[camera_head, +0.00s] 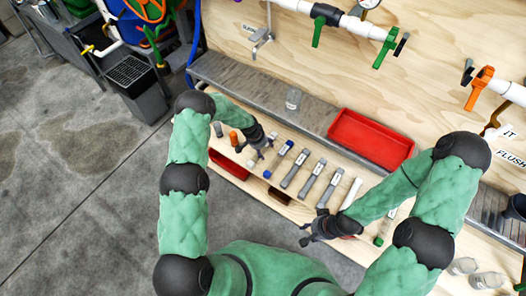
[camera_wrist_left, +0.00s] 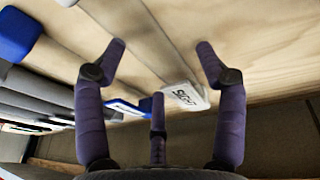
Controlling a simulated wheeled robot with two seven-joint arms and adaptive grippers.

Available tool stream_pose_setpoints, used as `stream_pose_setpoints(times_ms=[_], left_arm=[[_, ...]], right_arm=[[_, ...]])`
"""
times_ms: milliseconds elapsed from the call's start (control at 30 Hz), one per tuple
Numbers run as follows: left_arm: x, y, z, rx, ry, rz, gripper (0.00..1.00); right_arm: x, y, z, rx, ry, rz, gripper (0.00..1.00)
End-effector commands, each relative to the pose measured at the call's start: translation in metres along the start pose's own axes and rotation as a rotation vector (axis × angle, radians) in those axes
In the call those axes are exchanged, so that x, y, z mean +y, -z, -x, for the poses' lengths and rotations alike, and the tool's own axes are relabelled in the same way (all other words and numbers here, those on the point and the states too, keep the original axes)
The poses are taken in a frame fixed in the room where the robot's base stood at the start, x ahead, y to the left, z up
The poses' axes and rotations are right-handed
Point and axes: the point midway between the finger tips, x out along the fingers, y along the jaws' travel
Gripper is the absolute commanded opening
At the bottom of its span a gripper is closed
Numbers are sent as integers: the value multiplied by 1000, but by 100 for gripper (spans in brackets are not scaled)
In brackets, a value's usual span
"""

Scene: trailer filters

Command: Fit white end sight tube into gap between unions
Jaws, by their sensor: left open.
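The white end sight tube (camera_wrist_left: 186,97), a grey tube with a white end and a label reading SIGHT, lies on the wooden surface in the left wrist view. My left gripper (camera_head: 263,150) is over the left part of the tube row. Its fingers (camera_wrist_left: 160,68) are spread and empty, with the white end between them in the picture; contact is not visible. In the head view I cannot make out the white end by this gripper. My right gripper (camera_head: 308,232) is at the front edge of the shelf; its finger opening is unclear. The wall pipe has a gap (camera_head: 434,60) at upper right.
Several labelled tubes lie in a row, including a blue-ended one (camera_head: 281,153). A red tray (camera_head: 371,139) and a clear jar (camera_head: 293,100) stand behind them. Valves with green (camera_head: 385,48) and orange (camera_head: 479,89) handles flank the pipe gap.

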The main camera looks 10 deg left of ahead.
Motion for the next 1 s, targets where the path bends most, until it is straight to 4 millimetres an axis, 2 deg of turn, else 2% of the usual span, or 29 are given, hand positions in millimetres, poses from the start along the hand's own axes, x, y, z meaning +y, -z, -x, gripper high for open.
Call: stream_pose_setpoints(times_ms=[267, 367, 500, 1000], left_arm=[[0, 1, -2, 2, 1, 0, 71], [0, 1, -2, 2, 1, 0, 49], [0, 1, -3, 2, 1, 0, 9], [0, 2, 1, 1, 1, 0, 6]], right_arm=[[0, 0, -1, 0, 0, 0, 40], [0, 0, -1, 0, 0, 0, 40], [0, 0, -1, 1, 0, 0, 40], [-1, 0, 2, 0, 0, 0, 40]])
